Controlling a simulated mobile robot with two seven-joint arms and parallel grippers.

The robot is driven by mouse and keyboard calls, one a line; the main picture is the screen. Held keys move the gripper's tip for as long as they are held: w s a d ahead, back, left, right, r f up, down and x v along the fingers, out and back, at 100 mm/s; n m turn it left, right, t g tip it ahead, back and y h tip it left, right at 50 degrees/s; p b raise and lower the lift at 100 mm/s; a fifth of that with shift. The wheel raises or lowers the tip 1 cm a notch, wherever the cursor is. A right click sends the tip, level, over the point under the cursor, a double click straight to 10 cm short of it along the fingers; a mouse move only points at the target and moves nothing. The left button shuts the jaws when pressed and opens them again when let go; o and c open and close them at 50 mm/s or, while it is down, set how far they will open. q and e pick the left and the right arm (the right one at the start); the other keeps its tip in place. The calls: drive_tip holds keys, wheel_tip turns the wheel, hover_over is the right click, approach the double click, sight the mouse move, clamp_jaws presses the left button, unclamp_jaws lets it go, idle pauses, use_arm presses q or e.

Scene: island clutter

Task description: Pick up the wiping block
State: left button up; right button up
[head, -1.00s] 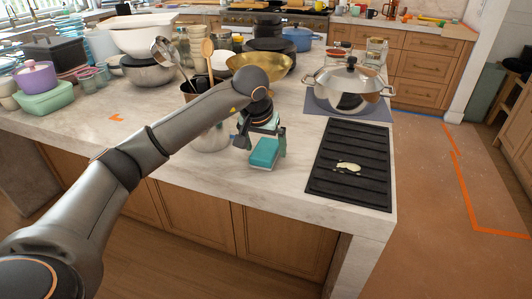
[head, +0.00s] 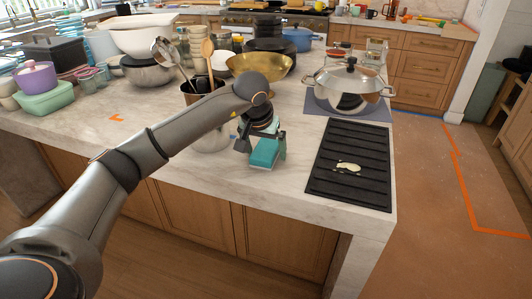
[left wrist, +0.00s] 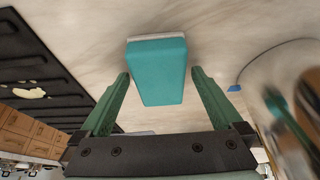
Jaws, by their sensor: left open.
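The wiping block (head: 264,153) is a teal block with a pale base, lying on the marble island top near its front edge. My left gripper (head: 262,149) is over the block from above, with its green fingers on either side of it. In the left wrist view the block (left wrist: 157,70) sits between the two spread fingertips of the left gripper (left wrist: 160,78), with a visible gap on each side. The gripper is open. My right gripper is in neither view.
A black ribbed tray (head: 350,165) with a pale smear lies to the right. A lidded steel pot (head: 348,86) stands behind it. A utensil pot (head: 200,92), a brass bowl (head: 260,66) and a steel bowl (head: 212,138) are near my arm. The front-left counter is clear.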

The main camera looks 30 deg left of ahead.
sight(267, 145)
use_arm(q)
drive_tip(key=c, duration=1.3)
drive_tip(key=shift+r, duration=0.1)
drive_tip(key=shift+c, duration=0.2)
drive_tip(key=shift+r, duration=0.3)
wheel_tip(267, 145, up, 3)
drive_tip(key=shift+w+f, duration=0.1)
drive_tip(key=s+d+r, duration=0.8)
drive_tip(key=s+r, duration=0.2)
drive_tip(key=s, duration=0.1)
drive_tip(key=shift+s+p, duration=0.25)
drive_tip(key=shift+p, duration=0.1)
drive_tip(key=shift+d, duration=0.1)
